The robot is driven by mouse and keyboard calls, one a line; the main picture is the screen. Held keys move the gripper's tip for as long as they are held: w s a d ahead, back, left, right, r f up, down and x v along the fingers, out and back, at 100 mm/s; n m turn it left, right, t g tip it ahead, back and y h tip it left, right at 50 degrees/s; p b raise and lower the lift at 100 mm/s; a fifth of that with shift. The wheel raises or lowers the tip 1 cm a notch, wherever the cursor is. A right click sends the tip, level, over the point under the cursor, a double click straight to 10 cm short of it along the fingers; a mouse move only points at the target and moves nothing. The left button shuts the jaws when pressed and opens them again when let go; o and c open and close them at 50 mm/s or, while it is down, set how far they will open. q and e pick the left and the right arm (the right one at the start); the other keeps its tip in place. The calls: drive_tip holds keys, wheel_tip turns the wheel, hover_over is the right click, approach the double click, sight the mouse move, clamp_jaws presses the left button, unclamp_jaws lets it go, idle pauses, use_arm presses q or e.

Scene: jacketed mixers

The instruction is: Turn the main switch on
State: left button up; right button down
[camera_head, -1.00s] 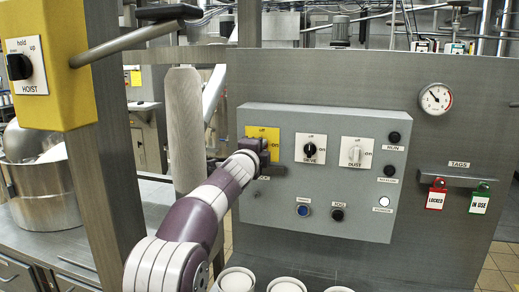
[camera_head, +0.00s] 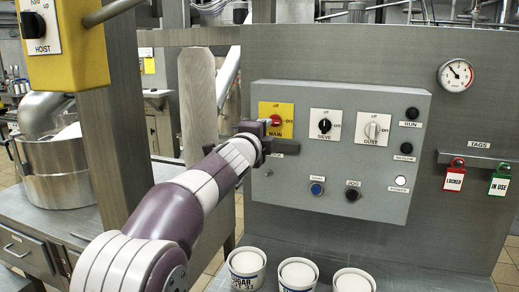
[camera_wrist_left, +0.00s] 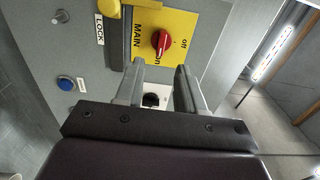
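The main switch is a red knob (camera_head: 275,120) on a yellow plate (camera_head: 286,109) at the upper left of the grey control panel (camera_head: 345,205). In the left wrist view the knob (camera_wrist_left: 161,43) is in plain sight, its ridge seeming to run up and down the picture, towards the "on" side; the exact setting is hard to tell. My left gripper (camera_head: 264,138) is just in front of the plate's lower left in the head view. In the wrist view its fingers (camera_wrist_left: 158,82) are apart and empty, short of the knob and not around it. My right gripper is not in view.
Sieve (camera_head: 324,125) and dust (camera_head: 372,130) knobs sit right of the main switch. A white lamp (camera_head: 400,180) looks bright. A yellow hoist box (camera_head: 80,65) on a post stands left. Several white tubs (camera_head: 298,272) stand below the panel.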

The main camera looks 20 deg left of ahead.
use_arm(q)
drive_tip(key=s, duration=0.4)
drive_tip(key=shift+s, duration=0.15)
drive_tip(key=s+a+f+n+g+y, duration=0.1)
drive_tip(key=s+f+n+g, duration=0.3)
drive_tip(key=f, duration=0.4)
drive_tip(key=s+f+n+g, duration=0.25)
drive_tip(key=f+n, duration=0.25)
drive_tip(key=f, duration=0.4)
drive_tip(key=s+a+f+n+g+y, duration=0.1)
drive_tip(key=s+f+n+g, duration=0.3)
drive_tip(key=f, duration=0.4)
drive_tip(key=s+d+f+n+g+p, duration=0.1)
drive_tip(key=s+f+g, duration=0.1)
drive_tip(key=s+f, duration=0.2)
drive_tip(key=s+d+f+n+g+h+p, duration=0.1)
drive_tip(key=s+f, duration=0.3)
drive_tip(key=s, duration=0.6)
drive_tip(key=s+d+f+n+g+p, duration=0.1)
drive_tip(key=s+d+f+n+g, duration=0.1)
drive_tip(key=s, duration=0.5)
wheel_tip(320, 180, down, 2)
drive_tip(key=shift+d+f+n+g, duration=0.1)
drive_tip(key=shift+d+n+g, duration=0.3)
drive_tip(key=shift+n+g, duration=0.25)
